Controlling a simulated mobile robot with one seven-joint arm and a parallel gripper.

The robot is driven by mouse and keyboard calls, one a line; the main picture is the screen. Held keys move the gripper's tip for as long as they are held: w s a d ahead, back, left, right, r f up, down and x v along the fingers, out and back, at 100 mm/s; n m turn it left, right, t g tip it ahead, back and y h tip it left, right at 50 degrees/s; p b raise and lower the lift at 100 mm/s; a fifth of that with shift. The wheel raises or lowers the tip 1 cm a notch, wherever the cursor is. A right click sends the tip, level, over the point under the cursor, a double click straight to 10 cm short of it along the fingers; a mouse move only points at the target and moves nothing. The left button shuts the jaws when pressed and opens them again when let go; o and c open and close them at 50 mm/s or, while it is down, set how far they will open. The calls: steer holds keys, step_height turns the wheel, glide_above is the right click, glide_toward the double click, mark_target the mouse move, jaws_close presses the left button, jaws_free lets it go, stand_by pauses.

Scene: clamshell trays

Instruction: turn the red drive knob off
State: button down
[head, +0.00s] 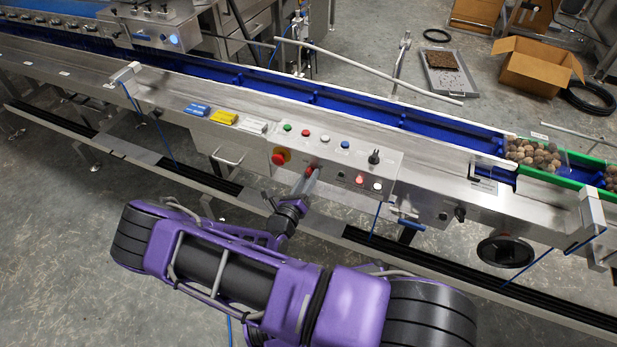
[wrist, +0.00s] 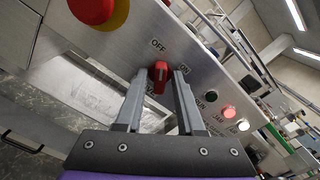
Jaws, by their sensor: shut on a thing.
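The red drive knob (wrist: 159,72) is on the sloped steel front of the control panel, with the word OFF above it and ON to its upper right in the wrist view. My gripper (wrist: 158,80) has one finger on each side of the knob and is shut on it. In the head view the knob (head: 310,170) is a small red spot at the tips of my gripper (head: 308,177). A pale mark shows on the knob, but I cannot tell which label it points to.
A red emergency stop button (wrist: 92,8) on a yellow disc is close to the upper left of the knob. A lit red lamp (wrist: 229,111) and a white one (wrist: 244,125) are to the right. The conveyor (head: 370,110) runs behind the panel.

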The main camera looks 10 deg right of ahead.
stand_by(0.3)
steer(key=c, duration=0.8)
jaws_free()
steer(key=shift+c, duration=0.2)
steer(key=shift+s, duration=0.1)
steer(key=v, duration=1.7)
steer(key=shift+a+r, duration=0.1)
steer(key=shift+a, duration=0.05)
